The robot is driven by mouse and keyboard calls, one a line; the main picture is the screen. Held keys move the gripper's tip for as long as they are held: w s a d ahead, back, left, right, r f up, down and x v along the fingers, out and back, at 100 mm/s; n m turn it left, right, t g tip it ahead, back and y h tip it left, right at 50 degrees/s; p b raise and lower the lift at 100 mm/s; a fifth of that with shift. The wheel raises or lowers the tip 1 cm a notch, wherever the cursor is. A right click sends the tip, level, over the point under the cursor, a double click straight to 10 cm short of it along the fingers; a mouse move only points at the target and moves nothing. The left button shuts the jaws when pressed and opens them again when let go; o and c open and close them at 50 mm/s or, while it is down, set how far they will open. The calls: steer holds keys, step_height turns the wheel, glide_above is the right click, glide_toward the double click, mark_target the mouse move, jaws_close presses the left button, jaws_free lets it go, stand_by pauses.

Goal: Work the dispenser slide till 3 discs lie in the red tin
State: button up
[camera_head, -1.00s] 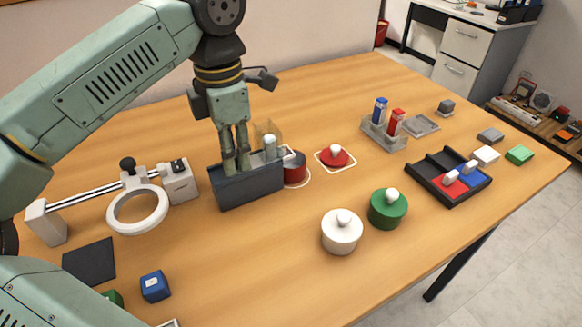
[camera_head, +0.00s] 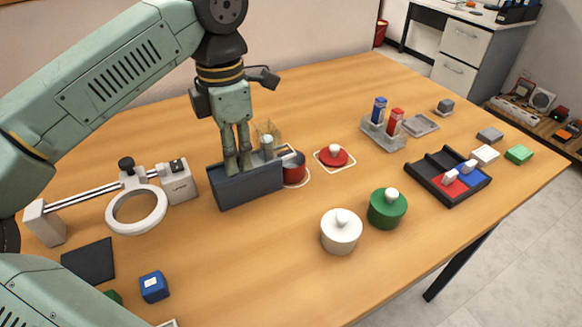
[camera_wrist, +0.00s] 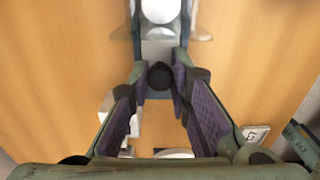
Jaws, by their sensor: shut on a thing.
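The dispenser (camera_head: 247,190) is a dark grey block with a pale upright tube (camera_head: 267,147) and a clear yellowish guard near its right end. The red tin (camera_head: 294,173) stands against that right end, partly hidden. I cannot tell how many discs lie in it. My gripper (camera_head: 239,168) points down at the block's top, left of the tube. In the wrist view the fingers (camera_wrist: 160,78) are closed around a dark round knob (camera_wrist: 161,75), seemingly the slide's. A white round top (camera_wrist: 161,10) lies beyond it.
A red lid (camera_head: 334,157) lies right of the tin. White (camera_head: 341,233) and green (camera_head: 387,209) lidded pots stand in front. A white ring stand (camera_head: 137,209) is at left. A black divided tray (camera_head: 434,184) is at right.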

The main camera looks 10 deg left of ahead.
steer(key=shift+s+a, duration=0.5)
steer(key=shift+a, duration=0.15)
steer(key=shift+s+a, duration=0.45)
steer(key=shift+a, duration=0.2)
steer(key=shift+a+b, duration=0.15)
steer(key=shift+b, duration=0.15)
stand_by(0.7)
steer(key=shift+w+d, duration=0.6)
steer(key=shift+d, duration=0.35)
steer(key=shift+w+d, duration=0.6)
steer(key=shift+d, duration=0.35)
steer(key=shift+a, duration=0.1)
steer(key=shift+s+a, duration=0.6)
steer(key=shift+a, duration=0.25)
steer(key=shift+s+a, duration=0.55)
steer(key=shift+a, duration=0.3)
steer(key=shift+s+a+b, duration=0.1)
steer(key=shift+b, duration=0.2)
